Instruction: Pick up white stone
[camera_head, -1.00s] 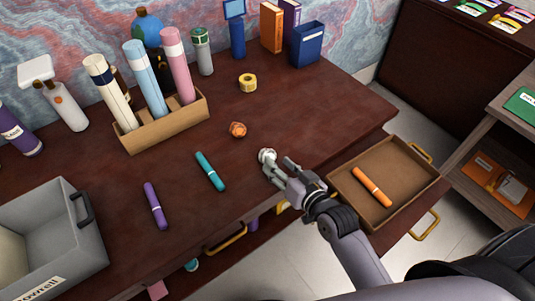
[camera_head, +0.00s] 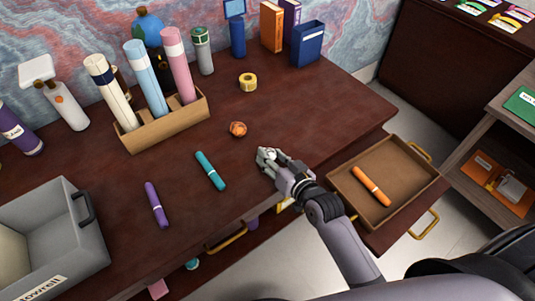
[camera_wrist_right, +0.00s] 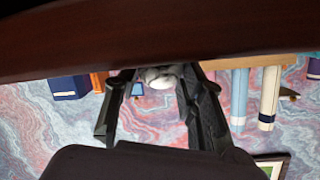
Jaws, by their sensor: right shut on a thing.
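The white stone (camera_head: 268,152) is at the desk's front right part, mostly covered by my right gripper's fingers. My right gripper (camera_head: 268,158) comes in from the lower right, low over the desk, and is shut on the stone. In the right wrist view the pale stone (camera_wrist_right: 160,78) shows between the two dark fingertips (camera_wrist_right: 158,82). I cannot tell whether the stone still touches the desk. My left gripper is not in view.
An orange-brown stone (camera_head: 238,129) lies just behind the gripper. Teal (camera_head: 210,171) and purple (camera_head: 156,205) markers lie to the left. An open drawer (camera_head: 408,201) with an orange marker (camera_head: 371,186) is at the right. A grey bin (camera_head: 85,254) stands at the left.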

